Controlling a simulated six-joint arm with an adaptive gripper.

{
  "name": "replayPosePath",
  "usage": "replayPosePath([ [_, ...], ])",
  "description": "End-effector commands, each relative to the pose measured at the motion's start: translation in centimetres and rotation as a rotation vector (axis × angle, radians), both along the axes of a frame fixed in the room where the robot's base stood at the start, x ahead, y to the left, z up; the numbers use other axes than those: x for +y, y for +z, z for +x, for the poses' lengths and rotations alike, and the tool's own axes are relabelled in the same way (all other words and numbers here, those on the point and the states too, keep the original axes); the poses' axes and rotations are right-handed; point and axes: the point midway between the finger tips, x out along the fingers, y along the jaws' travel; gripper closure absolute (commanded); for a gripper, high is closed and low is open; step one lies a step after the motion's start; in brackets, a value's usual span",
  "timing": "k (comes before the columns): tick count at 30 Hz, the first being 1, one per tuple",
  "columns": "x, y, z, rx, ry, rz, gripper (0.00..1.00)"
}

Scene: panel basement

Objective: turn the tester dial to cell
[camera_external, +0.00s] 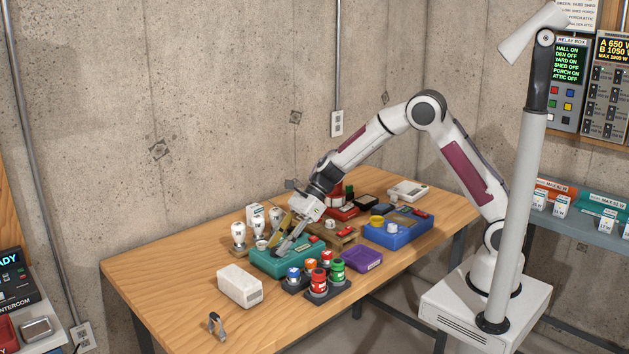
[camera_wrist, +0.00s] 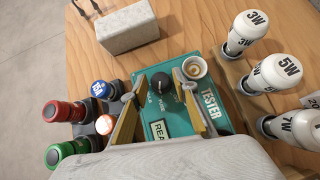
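The tester is a teal box (camera_external: 290,264) on the wooden table, and it also shows in the wrist view (camera_wrist: 222,113). Its black round dial (camera_wrist: 161,81) sits on the top face, with small labels beside it that are too small or covered to read fully. My gripper (camera_external: 285,243) points down over the tester. In the wrist view its two fingers stand apart, one on each side of the dial. I cannot tell whether they touch it.
White bulbs marked 3W (camera_wrist: 245,30), 5W (camera_wrist: 275,73) and 7W stand close on the right in the wrist view. Red, green, blue and orange knobbed parts (camera_wrist: 65,111) stand on the left. A white block (camera_external: 240,285) lies nearby. The table's left end is clear.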

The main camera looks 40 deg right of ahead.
Motion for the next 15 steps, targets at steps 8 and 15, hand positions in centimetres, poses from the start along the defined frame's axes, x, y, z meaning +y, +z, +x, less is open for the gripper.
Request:
replayPosePath([
  [8,0.29,-0.35,0.03,-0.001,0.001,-0.001,0.71],
  [15,0.27,-0.32,0.03,0.0,0.0,-0.001,1.0],
])
